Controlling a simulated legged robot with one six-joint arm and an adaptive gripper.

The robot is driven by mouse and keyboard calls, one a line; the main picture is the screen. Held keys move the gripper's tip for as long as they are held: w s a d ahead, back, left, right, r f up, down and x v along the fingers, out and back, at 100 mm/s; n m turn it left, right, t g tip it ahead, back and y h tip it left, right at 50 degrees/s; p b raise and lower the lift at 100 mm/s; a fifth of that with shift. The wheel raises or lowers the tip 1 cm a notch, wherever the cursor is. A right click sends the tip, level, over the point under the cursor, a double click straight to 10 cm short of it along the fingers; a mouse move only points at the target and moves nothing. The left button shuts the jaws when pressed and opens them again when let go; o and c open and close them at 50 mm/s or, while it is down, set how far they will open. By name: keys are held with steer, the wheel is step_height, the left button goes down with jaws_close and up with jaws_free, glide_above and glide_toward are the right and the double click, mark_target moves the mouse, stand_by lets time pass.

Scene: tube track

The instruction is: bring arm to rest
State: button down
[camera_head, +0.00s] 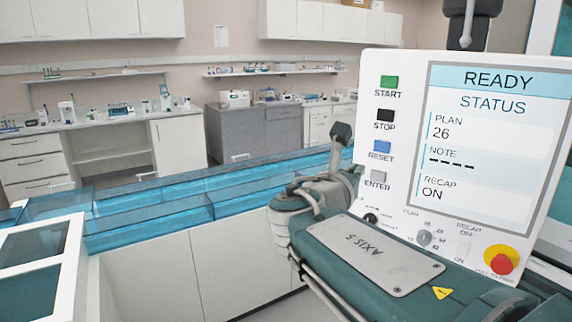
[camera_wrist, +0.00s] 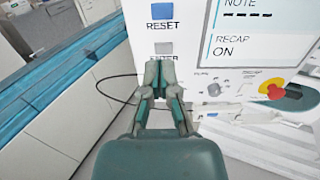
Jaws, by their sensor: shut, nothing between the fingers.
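My gripper (camera_wrist: 159,80) shows in the wrist view with its two fingers drawn together at the tips and nothing between them. It points toward the white control panel (camera_wrist: 203,60), in front of its ENTER button, which the fingertips partly cover. I cannot tell from this view whether the tips touch the panel. In the head view my arm lies in front of the lower left part of the panel (camera_head: 400,75). The panel's screen (camera_head: 490,155) reads READY, PLAN 26, RECAP ON. The gripper's fingertips are hard to make out in the head view.
A blue transparent tube track (camera_head: 150,205) runs along white cabinets left of my arm. A red stop knob (camera_head: 502,263) sits low on the panel. A dark cable (camera_wrist: 112,94) hangs by the gripper. Lab benches (camera_head: 95,130) stand far back.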

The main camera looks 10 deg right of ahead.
steer(key=s+d+f+m+g+y, duration=0.2)
steer(key=s+f+m+g+y, duration=0.35)
steer(key=s+f+m, duration=0.65)
steer(key=s+a+f+m+g+y, duration=0.1)
steer(key=s+a+f+m+y, duration=0.6)
steer(key=m, duration=0.8)
step_height(320, 180, down, 4)
steer(key=shift+s+a+r+g, duration=0.15)
steer(key=shift+s+a+g, duration=0.3)
steer(key=shift+a, duration=0.8)
steer(key=shift+s, duration=0.1)
